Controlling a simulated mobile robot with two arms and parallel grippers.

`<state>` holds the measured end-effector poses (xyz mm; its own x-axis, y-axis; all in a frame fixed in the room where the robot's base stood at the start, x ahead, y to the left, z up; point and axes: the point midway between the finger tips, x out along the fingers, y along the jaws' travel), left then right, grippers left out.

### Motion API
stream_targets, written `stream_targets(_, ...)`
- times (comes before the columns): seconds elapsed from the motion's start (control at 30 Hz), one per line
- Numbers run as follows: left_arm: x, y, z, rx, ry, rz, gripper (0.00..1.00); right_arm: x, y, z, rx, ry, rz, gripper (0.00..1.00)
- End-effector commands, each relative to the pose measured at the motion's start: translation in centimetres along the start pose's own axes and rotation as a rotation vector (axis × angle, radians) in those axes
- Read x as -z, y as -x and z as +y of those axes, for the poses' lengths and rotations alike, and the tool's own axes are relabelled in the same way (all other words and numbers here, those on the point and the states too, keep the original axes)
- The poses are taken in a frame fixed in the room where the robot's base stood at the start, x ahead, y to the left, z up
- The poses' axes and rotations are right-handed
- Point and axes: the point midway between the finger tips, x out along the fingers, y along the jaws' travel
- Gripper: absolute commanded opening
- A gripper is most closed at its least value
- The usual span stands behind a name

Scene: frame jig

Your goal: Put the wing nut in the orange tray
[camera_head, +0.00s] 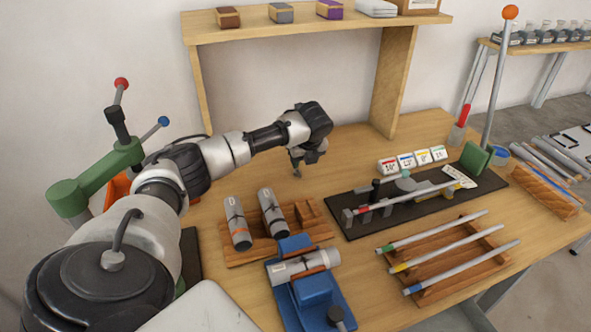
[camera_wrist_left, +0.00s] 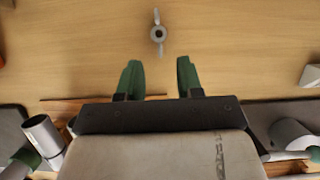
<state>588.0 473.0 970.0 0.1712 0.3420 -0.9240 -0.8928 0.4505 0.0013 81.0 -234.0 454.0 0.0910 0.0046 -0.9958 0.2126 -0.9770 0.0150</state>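The wing nut (camera_wrist_left: 157,34) is a small grey metal piece with two wings and a round hub. It lies on the wooden table in the left wrist view; I cannot make it out clearly in the head view. My left gripper (camera_wrist_left: 159,79) has its two green-padded fingers apart with nothing between them. The nut is beyond the fingertips, roughly centred between them. In the head view the left gripper (camera_head: 297,168) hangs over the table near the shelf. The orange tray (camera_head: 117,187) is at the left, mostly hidden behind my left arm. My right gripper is not in view.
A wooden rack (camera_head: 265,250) with grey cylinders and a blue fixture (camera_head: 335,295) stand in front. A dark mat (camera_head: 350,228) with a jig lies to the right, near a rod rack (camera_head: 460,285). A green lever device (camera_head: 95,180) stands left. Table behind the gripper is clear.

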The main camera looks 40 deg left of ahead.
Motion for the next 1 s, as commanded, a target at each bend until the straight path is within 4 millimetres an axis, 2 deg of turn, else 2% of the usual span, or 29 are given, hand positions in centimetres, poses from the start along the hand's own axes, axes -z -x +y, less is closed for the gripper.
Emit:
stream_targets(0.17,0.1,-1.3,0.0,-0.001,0.0,0.001,0.36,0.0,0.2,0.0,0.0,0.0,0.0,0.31)
stream_targets(0.4,0.6,-4.8,0.1,-0.002,0.002,0.002,0.36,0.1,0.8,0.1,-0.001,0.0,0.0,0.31)
stream_targets(0.5,0.6,-5.7,0.1,-0.002,0.002,0.001,0.36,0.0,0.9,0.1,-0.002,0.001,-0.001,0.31)
stream_targets(0.77,0.6,-6.0,0.1,0.0,0.001,0.0,0.36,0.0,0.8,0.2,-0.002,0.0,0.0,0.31)
stream_targets(1.0,0.6,-6.0,0.1,0.0,0.002,0.0,0.01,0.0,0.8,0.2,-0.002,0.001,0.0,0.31)
